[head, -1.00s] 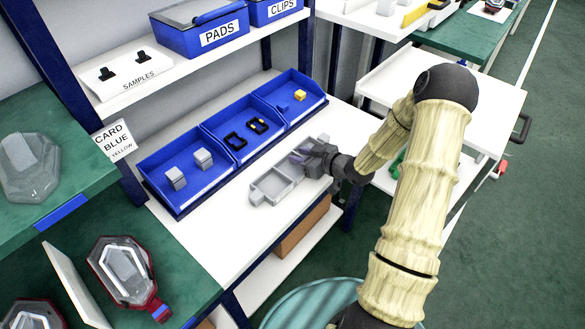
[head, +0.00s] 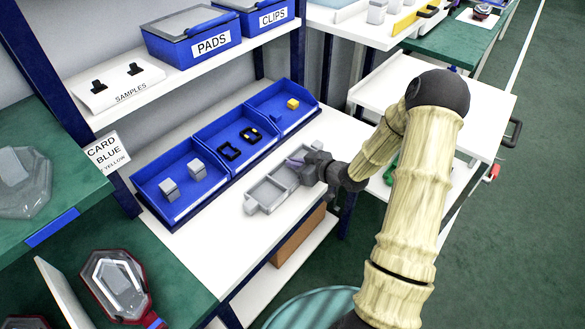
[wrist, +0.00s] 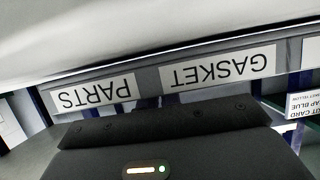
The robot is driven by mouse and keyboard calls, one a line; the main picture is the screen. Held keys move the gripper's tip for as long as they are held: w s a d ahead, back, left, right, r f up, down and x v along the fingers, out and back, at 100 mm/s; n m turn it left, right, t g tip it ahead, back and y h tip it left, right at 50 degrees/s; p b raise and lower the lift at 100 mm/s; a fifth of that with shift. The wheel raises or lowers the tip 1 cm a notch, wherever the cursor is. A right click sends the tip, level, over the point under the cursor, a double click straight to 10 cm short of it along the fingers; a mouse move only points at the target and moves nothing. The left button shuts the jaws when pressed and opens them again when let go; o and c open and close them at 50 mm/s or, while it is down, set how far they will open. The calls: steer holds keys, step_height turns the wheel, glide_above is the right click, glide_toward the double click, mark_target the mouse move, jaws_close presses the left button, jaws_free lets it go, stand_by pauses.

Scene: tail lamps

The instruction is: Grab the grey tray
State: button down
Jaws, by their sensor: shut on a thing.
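The grey tray (head: 266,190) lies on the white bench top in front of the blue bins, with shallow compartments facing up. My gripper (head: 298,163) is at its right end in the head view, shut on the tray there. The gripper and wrist hide part of that end. In the wrist view, the dark gripper body fills the bottom. Above it is a grey strip (wrist: 146,82) with upside-down labels reading PARTS and GASKET; I cannot tell whether this strip belongs to the tray. The fingertips do not show there.
Three blue bins (head: 226,150) with small parts stand just behind the tray. A shelf (head: 118,96) above holds the PADS and CLIPS boxes. A white cart top (head: 470,105) is at the right. Bare white bench (head: 215,250) lies in front of the tray.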

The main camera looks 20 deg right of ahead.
step_height(320, 180, up, 10)
steer(key=shift+f+p, duration=0.2)
steer(key=shift+p, duration=0.45)
